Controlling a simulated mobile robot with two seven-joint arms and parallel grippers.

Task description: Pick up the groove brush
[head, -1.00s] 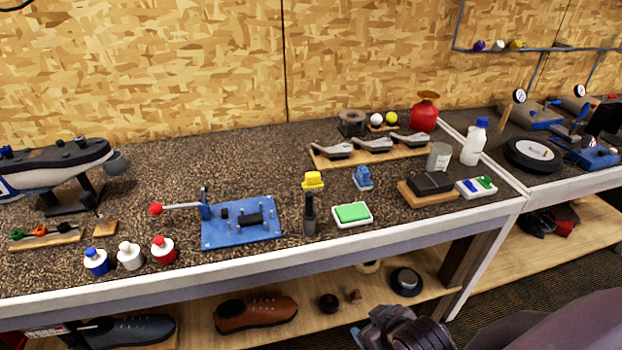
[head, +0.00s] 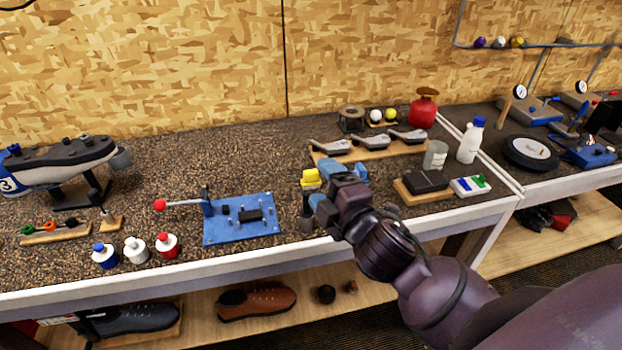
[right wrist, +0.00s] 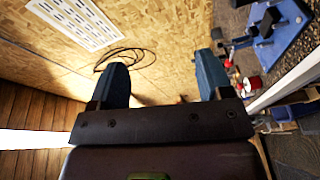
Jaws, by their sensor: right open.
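The groove brush (head: 307,211) appears to be the dark upright tool in a short grey holder near the front edge of the bench, right of the blue plate. It is partly covered by my right gripper (head: 326,184). My right gripper is above the bench front, with its blue fingers apart just right of the brush. I cannot tell its exact height above it. In the right wrist view the gripper (right wrist: 165,65) is open with nothing between its fingers, and the brush cannot be made out. My left gripper is not in view.
A yellow-topped object (head: 310,178) stands just behind the brush. The blue plate with a red-knobbed lever (head: 240,221) is to its left. Wooden trays with grey clubheads (head: 370,152) and a dark block (head: 427,182) lie behind and right. Small bottles (head: 136,250) stand front left.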

